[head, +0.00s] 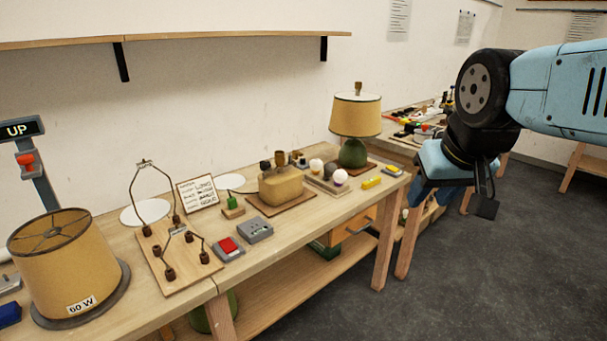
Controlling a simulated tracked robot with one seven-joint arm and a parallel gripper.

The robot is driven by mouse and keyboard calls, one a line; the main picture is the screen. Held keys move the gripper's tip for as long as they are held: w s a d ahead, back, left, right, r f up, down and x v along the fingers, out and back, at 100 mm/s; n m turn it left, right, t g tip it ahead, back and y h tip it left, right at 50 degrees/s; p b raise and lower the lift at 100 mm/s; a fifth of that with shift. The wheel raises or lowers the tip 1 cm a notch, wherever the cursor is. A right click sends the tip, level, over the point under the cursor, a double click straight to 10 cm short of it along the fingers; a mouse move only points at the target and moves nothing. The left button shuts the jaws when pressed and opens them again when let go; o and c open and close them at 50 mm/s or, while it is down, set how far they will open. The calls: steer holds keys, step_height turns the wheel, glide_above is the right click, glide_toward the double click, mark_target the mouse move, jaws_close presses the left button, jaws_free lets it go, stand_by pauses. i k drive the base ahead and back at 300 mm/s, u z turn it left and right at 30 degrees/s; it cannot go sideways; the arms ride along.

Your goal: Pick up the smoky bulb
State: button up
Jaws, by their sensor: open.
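The smoky bulb (331,170) is a small dark grey globe. It sits among pale bulbs (316,165) in a shallow tray (318,185) toward the right end of the workbench. Its lower part is partly hidden by a pale bulb in front. My gripper (462,196) hangs to the right of the bench over the grey floor, well apart from the bulb. It is open, with nothing seen between its fingers; one dark finger shows clearly and the other is hard to make out.
A green lamp with a tan shade (355,115) stands behind the tray. A tan lamp base (281,186) is left of it, and a yellow block (371,183) is right of it. A shelf (230,38) runs along the wall. Open floor (480,275) lies at right.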

mark_target(329, 168)
steer(key=u, duration=0.1)
steer(key=i, duration=1)
steer(key=z, duration=0.05)
